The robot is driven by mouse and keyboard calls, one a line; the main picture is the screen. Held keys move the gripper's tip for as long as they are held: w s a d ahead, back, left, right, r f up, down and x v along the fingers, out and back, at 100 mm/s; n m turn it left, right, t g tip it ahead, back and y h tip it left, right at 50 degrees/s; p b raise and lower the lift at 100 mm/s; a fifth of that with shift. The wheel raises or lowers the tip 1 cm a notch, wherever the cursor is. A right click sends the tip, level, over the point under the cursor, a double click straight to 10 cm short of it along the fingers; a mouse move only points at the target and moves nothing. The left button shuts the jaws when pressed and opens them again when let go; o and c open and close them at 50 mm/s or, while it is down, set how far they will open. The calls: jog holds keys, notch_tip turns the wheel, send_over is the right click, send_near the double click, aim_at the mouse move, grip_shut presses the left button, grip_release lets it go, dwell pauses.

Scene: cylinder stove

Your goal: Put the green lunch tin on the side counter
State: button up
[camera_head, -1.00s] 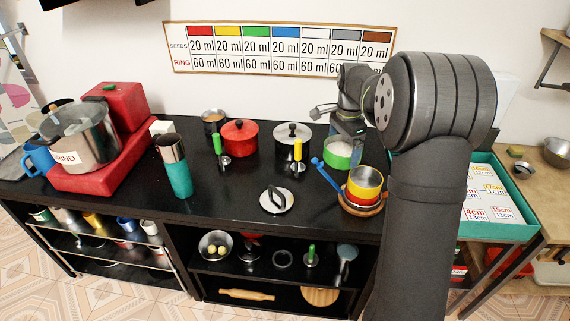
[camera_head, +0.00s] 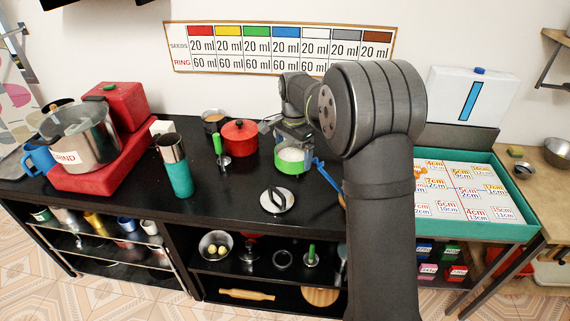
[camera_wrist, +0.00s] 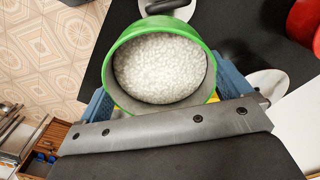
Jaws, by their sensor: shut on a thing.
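The green lunch tin (camera_head: 291,167) is open-topped and full of white granules. My gripper (camera_head: 294,141) is shut on it and holds it over the back middle of the black counter (camera_head: 235,196), right of the red pot. In the wrist view the tin (camera_wrist: 207,88) sits between the blue fingers, its granules facing the camera. The tin looks roughly level in the head view and appears raised above the counter. A wooden counter (camera_head: 552,186) stands at the far right, beyond the teal tray.
A red pot (camera_head: 239,138), a green-handled tool (camera_head: 220,148), a white lid (camera_head: 277,201) and a teal flask (camera_head: 176,168) stand nearby. A blue-handled tool (camera_head: 326,173) is close right of the tin. My arm hides the counter's right part. A teal-edged tray (camera_head: 518,205) holds number cards.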

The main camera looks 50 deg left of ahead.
jog(key=shift+s+a+f+m, duration=0.2)
jog(key=shift+s+a+m, duration=0.1)
jog(key=shift+m, duration=0.3)
jog(key=shift+s+a+f+m, duration=0.2)
jog(key=shift+s+m, duration=0.05)
jog(key=shift+m, duration=0.35)
jog(key=s+a+f+m, duration=0.3)
jog(key=s+a+m, duration=0.1)
jog(key=s+a+f+m, duration=0.3)
jog(key=s+f+m, duration=0.1)
jog(key=s, duration=0.1)
jog(key=s+a+f+m, duration=0.3)
jog(key=s+a+m, duration=0.1)
jog(key=shift+s+a+f, duration=0.3)
jog(key=shift+s+a, duration=0.05)
jog(key=shift+s, duration=0.05)
jog(key=shift+f, duration=2)
jog(key=shift+f, duration=0.2)
jog(key=o, duration=0.7)
notch_tip(320, 180, up, 12)
jog(key=shift+r, duration=0.2)
